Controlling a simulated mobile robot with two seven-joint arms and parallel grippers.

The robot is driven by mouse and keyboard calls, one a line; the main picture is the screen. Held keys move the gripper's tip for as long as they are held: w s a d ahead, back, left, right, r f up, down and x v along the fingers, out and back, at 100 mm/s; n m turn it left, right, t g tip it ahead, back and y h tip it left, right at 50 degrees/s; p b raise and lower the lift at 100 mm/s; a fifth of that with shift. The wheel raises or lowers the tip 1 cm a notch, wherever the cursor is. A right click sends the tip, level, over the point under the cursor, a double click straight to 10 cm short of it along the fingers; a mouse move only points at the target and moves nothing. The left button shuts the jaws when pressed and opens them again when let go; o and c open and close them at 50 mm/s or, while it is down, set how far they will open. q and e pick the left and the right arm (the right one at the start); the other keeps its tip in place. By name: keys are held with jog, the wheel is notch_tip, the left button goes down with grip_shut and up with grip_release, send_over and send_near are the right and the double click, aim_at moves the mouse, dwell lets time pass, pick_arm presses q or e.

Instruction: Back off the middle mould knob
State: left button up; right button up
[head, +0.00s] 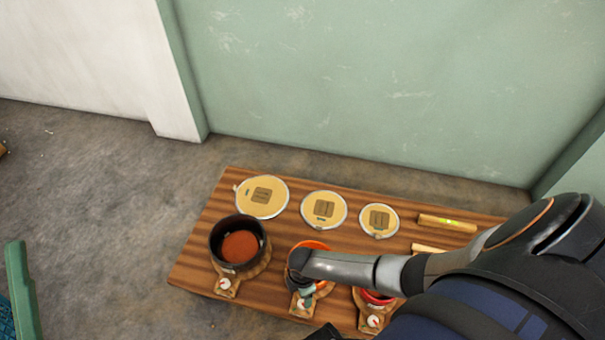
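The middle mould (312,245) stands on the wooden table, its orange rim showing behind my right arm. Its wooden base reaches forward to a small white dial (301,304). My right gripper (304,284) is over the front of this mould, pointing down. The arm's dark wrist hides most of the mould, and I cannot make out the knob or the fingers clearly. A small teal and pale part shows just under the wrist; I cannot tell whether it is knob or finger. My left gripper is not in view.
A dark pot-like mould (238,240) stands left, and a red mould (376,297) stands right, partly behind my arm. Three round lids (262,197) (324,210) (379,220) lie behind. A spirit level (447,223) lies at the back right of the table (203,250).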

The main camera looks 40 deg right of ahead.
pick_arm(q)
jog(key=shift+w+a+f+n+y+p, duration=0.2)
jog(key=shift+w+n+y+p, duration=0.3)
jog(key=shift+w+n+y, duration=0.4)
pick_arm(e)
notch_tip(320, 180, up, 3)
jog(key=shift+f, duration=0.1)
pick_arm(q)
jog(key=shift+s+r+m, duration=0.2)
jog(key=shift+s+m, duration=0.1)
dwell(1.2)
